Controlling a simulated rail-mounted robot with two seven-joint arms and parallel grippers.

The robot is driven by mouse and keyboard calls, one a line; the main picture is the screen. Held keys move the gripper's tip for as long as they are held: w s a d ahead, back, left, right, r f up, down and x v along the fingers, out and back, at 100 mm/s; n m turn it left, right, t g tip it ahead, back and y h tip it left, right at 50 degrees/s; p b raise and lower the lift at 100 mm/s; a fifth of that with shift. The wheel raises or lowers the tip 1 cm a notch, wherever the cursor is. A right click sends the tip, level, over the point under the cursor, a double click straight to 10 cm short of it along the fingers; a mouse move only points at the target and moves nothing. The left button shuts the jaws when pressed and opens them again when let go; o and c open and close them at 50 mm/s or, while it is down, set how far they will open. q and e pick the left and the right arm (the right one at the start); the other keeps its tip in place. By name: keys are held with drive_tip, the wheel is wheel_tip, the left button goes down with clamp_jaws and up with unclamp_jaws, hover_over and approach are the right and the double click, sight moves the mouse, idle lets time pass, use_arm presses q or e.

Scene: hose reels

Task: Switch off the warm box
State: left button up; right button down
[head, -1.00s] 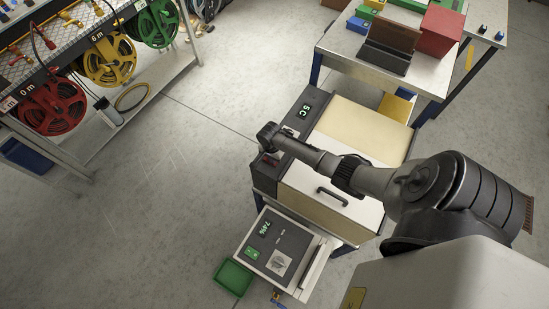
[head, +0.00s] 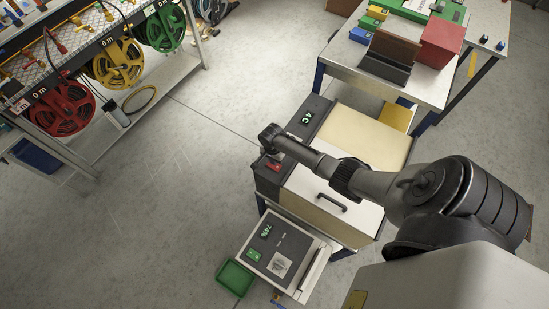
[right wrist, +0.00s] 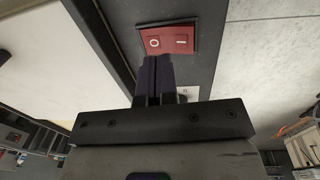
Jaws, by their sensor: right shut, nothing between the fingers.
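A red rocker switch (head: 273,167) sits at the near end of this panel. In the right wrist view, the switch (right wrist: 167,40) is marked O on the left and I on the right. My right gripper (right wrist: 154,62) is shut and empty, its fingertips at the lower edge of the O half. I cannot tell whether they touch it. In the head view the fingers are mostly hidden by the wrist. My left gripper is out of view.
A grey device with a green display (head: 283,257) stands before the box, beside a green tray (head: 236,278). A table at the back right holds a red box (head: 441,42). Hose reels (head: 118,63) hang on a rack at the left. The floor between is clear.

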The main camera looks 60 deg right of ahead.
sight(277, 167)
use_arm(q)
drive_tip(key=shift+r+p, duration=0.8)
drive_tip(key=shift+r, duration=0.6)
use_arm(e)
wheel_tip(277, 167, up, 11)
drive_tip(key=s, duration=0.1)
drive_tip(key=shift+s+f, duration=0.15)
drive_tip(key=shift+s, duration=0.05)
